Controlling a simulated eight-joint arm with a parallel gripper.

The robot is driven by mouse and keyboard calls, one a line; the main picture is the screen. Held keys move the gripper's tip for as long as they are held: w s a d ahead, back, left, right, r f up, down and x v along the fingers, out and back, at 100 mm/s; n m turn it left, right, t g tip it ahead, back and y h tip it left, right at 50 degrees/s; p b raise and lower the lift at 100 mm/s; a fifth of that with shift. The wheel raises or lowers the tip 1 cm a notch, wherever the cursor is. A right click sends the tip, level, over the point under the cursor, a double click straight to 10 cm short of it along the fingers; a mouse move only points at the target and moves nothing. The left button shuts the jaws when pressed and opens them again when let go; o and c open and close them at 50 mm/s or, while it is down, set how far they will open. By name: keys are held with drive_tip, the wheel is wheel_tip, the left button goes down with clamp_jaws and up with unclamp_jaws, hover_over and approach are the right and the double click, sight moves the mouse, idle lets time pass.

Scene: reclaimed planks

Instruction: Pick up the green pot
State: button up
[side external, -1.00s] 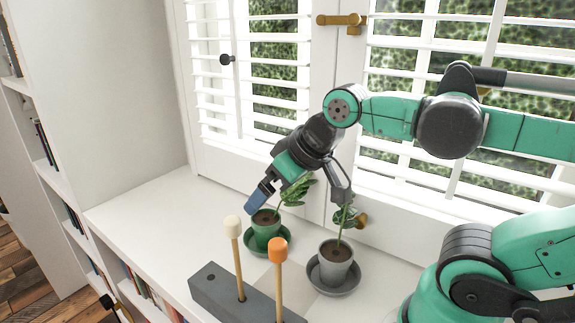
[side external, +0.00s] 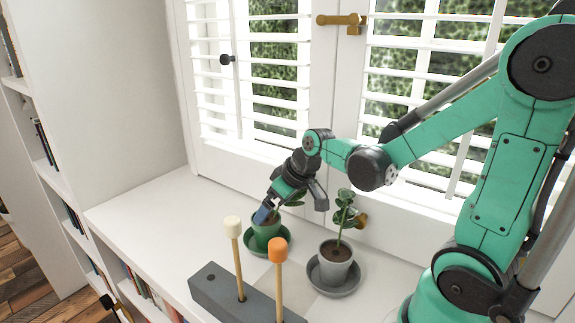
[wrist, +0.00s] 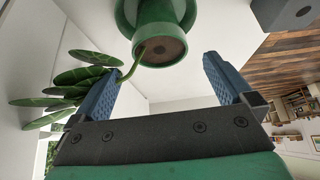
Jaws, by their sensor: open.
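The green pot (side external: 265,234) stands on a green saucer (side external: 282,244) on the white sill and holds a leafy plant. My gripper (side external: 264,215) is at the pot's rim in the side view, pointing down and to the left. In the wrist view the green pot (wrist: 152,14) is at the top, with soil and a stem showing. My gripper's two blue fingers (wrist: 160,82) are apart and empty, with the pot beyond their tips and roughly between them. The leaves (wrist: 75,82) lie beside and partly behind the left finger. Contact with the pot cannot be told.
A grey pot (side external: 335,262) with a plant stands on a grey saucer to the right. A grey block (side external: 215,284) with cream-topped and orange-topped sticks stands in front. Louvred shutters (side external: 275,125) rise behind. The sill's left part is clear.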

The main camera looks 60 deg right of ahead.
drive_tip(key=shift+x, duration=2.95)
drive_tip(key=shift+s, duration=0.1)
clamp_jaws()
wheel_tip(320, 180, up, 23)
